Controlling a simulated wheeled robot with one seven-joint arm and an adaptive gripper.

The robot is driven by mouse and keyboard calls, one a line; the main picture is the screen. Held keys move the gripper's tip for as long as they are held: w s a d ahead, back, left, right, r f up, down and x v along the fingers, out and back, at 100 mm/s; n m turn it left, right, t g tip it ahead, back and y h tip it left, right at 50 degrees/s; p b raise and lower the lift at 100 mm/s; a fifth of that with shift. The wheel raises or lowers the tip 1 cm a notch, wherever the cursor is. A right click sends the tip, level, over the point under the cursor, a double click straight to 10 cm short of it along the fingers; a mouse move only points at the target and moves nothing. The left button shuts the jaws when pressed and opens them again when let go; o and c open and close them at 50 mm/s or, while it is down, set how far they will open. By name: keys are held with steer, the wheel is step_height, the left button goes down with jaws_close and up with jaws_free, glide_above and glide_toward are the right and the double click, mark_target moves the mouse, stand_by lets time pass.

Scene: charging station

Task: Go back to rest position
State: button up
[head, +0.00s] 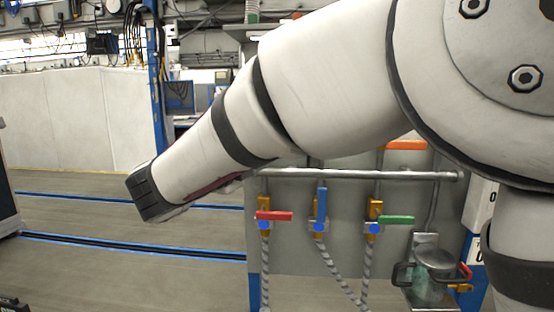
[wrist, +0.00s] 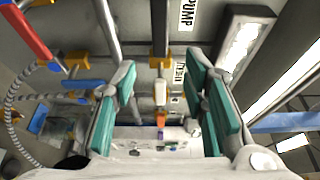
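My arm reaches across the head view from the upper right, over the front of the valve panel. My gripper is hidden behind the arm in the head view. In the wrist view my gripper (wrist: 163,95) has its two teal-padded fingers wide apart with nothing between them. Beyond the fingers I see pipes and yellow fittings on a grey panel with labels reading "PUMP" and "DRAIN".
The panel (head: 300,262) carries a red-handled valve (head: 274,216), a blue-handled valve (head: 321,205) and a green-handled valve (head: 396,220) under a horizontal pipe (head: 400,175). A white wall (head: 80,115) stands at the back left. Open floor (head: 130,275) lies left of the panel.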

step_height(320, 180, up, 9)
steer(key=d+n+t+y+p, duration=0.2)
steer(key=n+y+p, duration=0.1)
steer(key=n+y, duration=0.4)
steer(key=s+d+n+g+y+p, duration=0.25)
steer(key=s+n+y, duration=0.25)
steer(key=n, duration=0.3)
steer(key=s+d+f+n+g+h+p, duration=0.1)
steer(key=s+d+f+n+g, duration=0.1)
steer(key=s+d+f+g, duration=0.2)
steer(key=s+d+f+n+g+h+p, duration=0.1)
steer(key=s+d+f+n+g+h, duration=0.1)
steer(key=s+d+f, duration=0.4)
steer(key=s+d+f+n+g+h+p, duration=0.1)
steer(key=s+d+f+g, duration=0.4)
steer(key=s+d, duration=0.7)
steer(key=s+f+n+p, duration=0.1)
steer(key=s+n, duration=0.1)
steer(key=s, duration=0.9)
steer(key=shift+d+n+g+h, duration=0.25)
steer(key=shift+n+g+h, duration=0.05)
steer(key=shift+n+g, duration=0.1)
